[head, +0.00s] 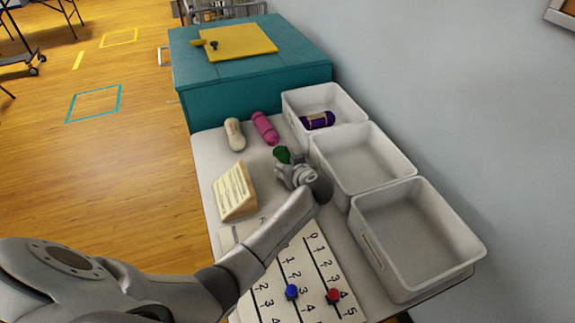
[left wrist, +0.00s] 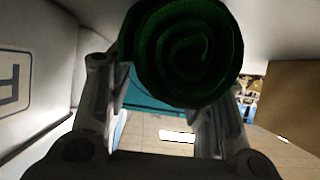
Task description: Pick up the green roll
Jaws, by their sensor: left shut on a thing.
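The green roll (head: 282,154) shows partly beyond my left gripper (head: 287,164), above the white table. In the left wrist view the end of the green roll (left wrist: 185,50) shows its spiral, dark and large, between the two fingers. My left gripper (left wrist: 165,100) is shut on it there. My own gripper hides part of the roll in the head view, and I cannot tell whether the roll touches the table. My right gripper is in neither view.
A pink roll (head: 265,128) and a cream roll (head: 234,133) lie at the table's far end. A bin (head: 352,106) holds a purple roll (head: 318,120). The middle bin (head: 365,165) and near bin (head: 420,235) are empty. A card stand (head: 236,192) and a numbered board (head: 310,270) sit nearby.

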